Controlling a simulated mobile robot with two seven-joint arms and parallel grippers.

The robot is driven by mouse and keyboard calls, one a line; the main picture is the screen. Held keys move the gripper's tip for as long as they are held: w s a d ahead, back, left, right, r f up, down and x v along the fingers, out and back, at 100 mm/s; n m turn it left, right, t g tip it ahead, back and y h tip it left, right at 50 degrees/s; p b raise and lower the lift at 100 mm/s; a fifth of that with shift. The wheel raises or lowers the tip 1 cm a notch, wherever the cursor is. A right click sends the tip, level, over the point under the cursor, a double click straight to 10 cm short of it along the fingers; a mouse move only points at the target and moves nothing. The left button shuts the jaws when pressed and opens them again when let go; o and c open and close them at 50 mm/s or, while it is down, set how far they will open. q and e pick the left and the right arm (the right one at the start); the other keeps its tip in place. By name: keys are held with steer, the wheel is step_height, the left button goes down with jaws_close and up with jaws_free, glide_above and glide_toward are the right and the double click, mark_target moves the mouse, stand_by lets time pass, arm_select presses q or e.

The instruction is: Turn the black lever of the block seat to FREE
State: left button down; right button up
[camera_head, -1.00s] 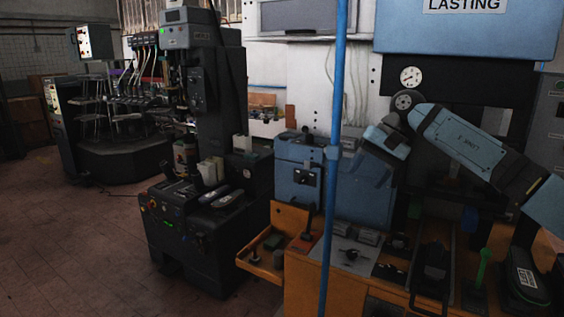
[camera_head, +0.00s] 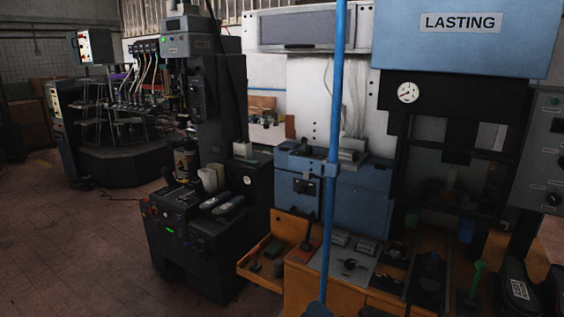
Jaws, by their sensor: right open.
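A short black lever (camera_head: 350,264) sits on a grey plate on the orange bench, just right of the blue pole. It looks like the lever of the block seat, though its markings are too small to read. Two small label plaques (camera_head: 366,247) stand behind it. Of my right arm, only a dark part low at the bottom edge shows, with what seems to be my right gripper (camera_head: 373,311) in front of the bench, below the lever and apart from it. Its fingers are barely visible. My left gripper is not in view.
A blue pole (camera_head: 334,150) stands upright in front of the bench. An open orange drawer (camera_head: 262,276) juts out left. Another black-handled lever (camera_head: 306,243) stands left of the pole. A green-handled tool (camera_head: 478,278) and black trays lie right. The floor left is clear.

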steer(key=s+d+f+m+g+h+p, duration=0.1)
steer(key=s+d+f+m+h, duration=0.5)
steer(key=s+f+m, duration=0.4)
steer(key=s+d+f+m+g+h+p, duration=0.1)
steer(key=s+d+f+m+g+h, duration=0.1)
steer(key=s+d+f+m+h, duration=0.5)
steer(key=s+f+m+h, duration=0.1)
steer(key=s+f+m, duration=0.2)
steer(key=s+m, duration=0.4)
steer(key=shift+f+m+p, duration=0.25)
steer(key=shift+m+p, duration=0.05)
steer(key=shift+m, duration=1.4)
